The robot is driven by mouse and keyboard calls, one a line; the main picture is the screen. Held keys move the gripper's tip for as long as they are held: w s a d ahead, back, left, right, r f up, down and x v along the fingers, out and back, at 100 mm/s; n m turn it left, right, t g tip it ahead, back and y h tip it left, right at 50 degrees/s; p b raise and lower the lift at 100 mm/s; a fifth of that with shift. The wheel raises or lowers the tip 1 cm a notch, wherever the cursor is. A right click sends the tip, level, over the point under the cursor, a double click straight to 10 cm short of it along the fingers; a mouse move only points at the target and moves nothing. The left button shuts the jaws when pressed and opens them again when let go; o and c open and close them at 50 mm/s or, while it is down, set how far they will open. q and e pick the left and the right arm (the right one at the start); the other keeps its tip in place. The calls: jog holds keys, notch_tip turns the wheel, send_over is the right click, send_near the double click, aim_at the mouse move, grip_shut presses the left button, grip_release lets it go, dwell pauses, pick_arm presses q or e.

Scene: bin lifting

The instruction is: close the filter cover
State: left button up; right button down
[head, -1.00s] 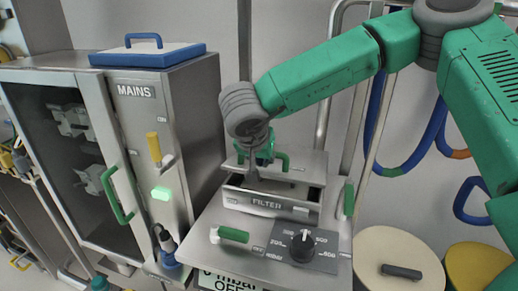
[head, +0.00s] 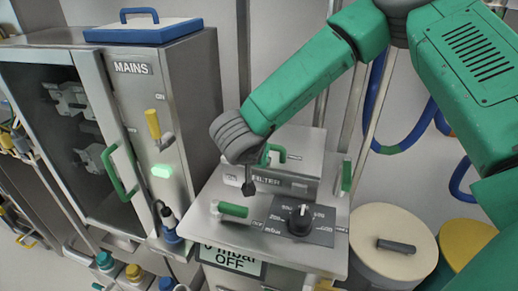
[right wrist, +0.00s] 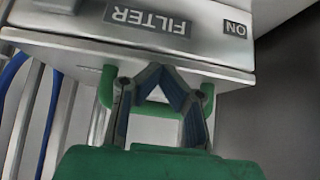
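The filter box (head: 300,187) stands on the grey console, with its FILTER label facing front. Its grey cover (head: 303,142) lies over it, and I see no dark gap at the front; the left part is hidden by my wrist. The cover's green handle (head: 279,151) is partly behind my wrist; the handle also shows in the right wrist view (right wrist: 104,88). My right gripper (head: 249,188) is at the front left of the box. Its fingertips (right wrist: 160,72) converge with nothing visible between them; contact with the box is unclear. My left gripper is not in view.
A green-handled switch (head: 233,210) and a black knob (head: 300,220) sit on the console (head: 215,185) in front of the box. The MAINS cabinet (head: 190,90) stands left. A cream round lid (head: 385,225) is at right.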

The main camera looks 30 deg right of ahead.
jog(key=shift+s+f, duration=0.1)
jog(key=shift+f, duration=0.15)
jog(key=w+d+r+p+v, duration=0.1)
jog(key=p+v, duration=0.4)
jog(key=v, duration=0.8)
jog(key=shift+r, duration=0.2)
jog(key=shift+d, duration=0.1)
